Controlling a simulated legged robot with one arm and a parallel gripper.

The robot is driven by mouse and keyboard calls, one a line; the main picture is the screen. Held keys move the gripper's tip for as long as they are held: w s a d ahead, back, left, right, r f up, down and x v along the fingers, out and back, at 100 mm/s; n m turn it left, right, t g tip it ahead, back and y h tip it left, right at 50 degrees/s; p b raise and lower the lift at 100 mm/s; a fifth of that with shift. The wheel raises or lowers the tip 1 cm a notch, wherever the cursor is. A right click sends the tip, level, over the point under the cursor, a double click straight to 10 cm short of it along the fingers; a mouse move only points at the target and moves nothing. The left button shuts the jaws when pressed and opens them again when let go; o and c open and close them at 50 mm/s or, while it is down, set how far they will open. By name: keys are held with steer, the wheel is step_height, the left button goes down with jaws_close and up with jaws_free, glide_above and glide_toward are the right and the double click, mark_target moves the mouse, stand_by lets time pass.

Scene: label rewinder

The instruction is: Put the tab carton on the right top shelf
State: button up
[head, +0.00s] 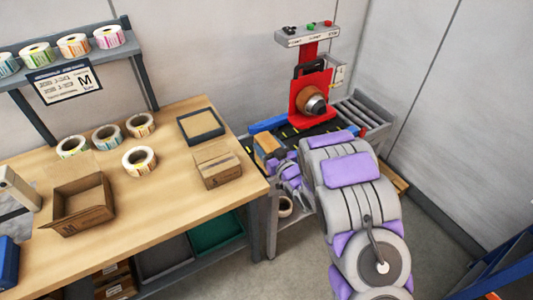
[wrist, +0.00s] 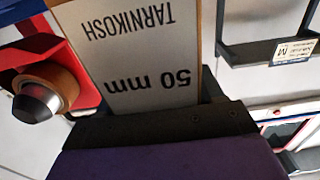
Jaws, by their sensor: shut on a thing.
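My gripper (head: 286,172) is shut on a carton (head: 267,146) in front of the red machine, left of my arm. In the wrist view the held carton (wrist: 150,50) has a pale face printed "TARNIKOSH 50 mm", upside down, with tan edges. The dark finger and purple pad of my gripper (wrist: 160,125) cover its lower end. I cannot read a tab on it. A shelf (head: 60,62) with label rolls on it and an "M" sign stands above the bench at the upper left. A blue rack (head: 505,265) shows only partly at the lower right.
The wooden bench (head: 160,230) bears an open box (head: 80,203), a closed brown carton (head: 217,166), a dark tray (head: 200,126) and several label rolls. The red rewinder (head: 312,93) stands over a roller conveyor (head: 358,118). Grey floor is clear beside the bench.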

step_height(320, 180, down, 3)
steer(key=shift+r+b, duration=0.1)
steer(key=shift+b, duration=0.25)
steer(key=shift+a, duration=0.6)
steer(key=shift+d+f, duration=0.55)
steer(key=shift+f, duration=0.05)
steer(key=o, duration=0.9)
steer(key=shift+o, duration=1.4)
steer(key=shift+a, duration=0.2)
steer(key=shift+o, duration=0.3)
steer(key=shift+a, duration=0.2)
steer(key=shift+d+r, duration=0.15)
steer(key=shift+r, duration=0.3)
steer(key=shift+s+d+r, duration=0.15)
steer(key=shift+s+d, duration=0.05)
steer(key=shift+d, duration=0.05)
steer(key=p+v, duration=0.3)
steer(key=v, duration=0.8)
steer(key=shift+s, duration=0.2)
